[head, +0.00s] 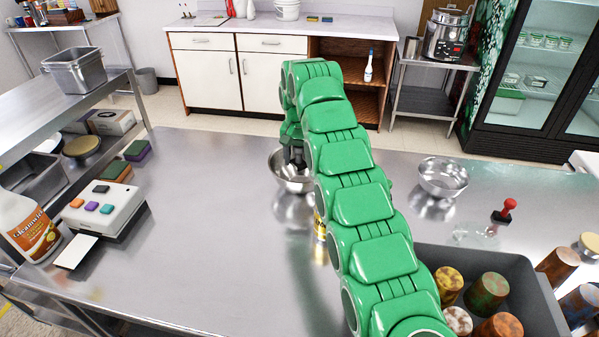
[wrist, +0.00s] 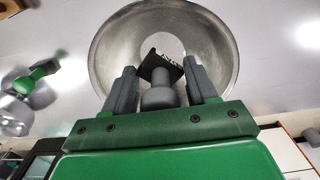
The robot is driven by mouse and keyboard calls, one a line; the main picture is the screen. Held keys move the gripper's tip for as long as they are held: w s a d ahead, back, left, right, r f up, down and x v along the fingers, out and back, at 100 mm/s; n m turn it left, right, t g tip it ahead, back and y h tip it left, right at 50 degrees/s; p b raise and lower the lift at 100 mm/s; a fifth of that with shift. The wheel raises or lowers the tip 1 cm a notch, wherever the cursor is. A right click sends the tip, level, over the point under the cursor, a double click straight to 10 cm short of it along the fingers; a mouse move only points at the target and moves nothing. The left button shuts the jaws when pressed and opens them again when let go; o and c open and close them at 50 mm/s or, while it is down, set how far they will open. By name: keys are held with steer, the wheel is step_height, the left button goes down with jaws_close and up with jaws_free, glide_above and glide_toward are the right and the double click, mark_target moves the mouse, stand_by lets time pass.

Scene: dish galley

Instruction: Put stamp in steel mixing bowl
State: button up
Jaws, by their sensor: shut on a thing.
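A shiny steel bowl (head: 280,181) stands on the metal table, partly hidden behind my green arm. It also fills the upper middle of the wrist view (wrist: 112,42). My gripper (wrist: 160,88) is shut on a stamp with a grey rounded handle (wrist: 158,98) and a dark rectangular printing face (wrist: 162,66). In the head view my gripper (head: 297,163) is at the bowl, its fingers over the opening. The held stamp points into the bowl; I cannot tell whether it touches the bottom. Another stamp, with a red handle (head: 508,206), stands on the table at right.
A second shiny bowl (head: 443,179) stands to the right of my arm. A dark grey bin (head: 533,290) with several rusty cylinders sits at front right. At left are a white box with coloured buttons (head: 108,212) and a spray bottle (head: 25,228). The table's left middle is clear.

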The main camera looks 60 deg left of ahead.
steer(key=shift+f, duration=3.7)
steer(key=shift+f, duration=0.3)
steer(key=o, duration=1.1)
steer(key=shift+o, duration=0.2)
steer(key=shift+r, duration=4.1)
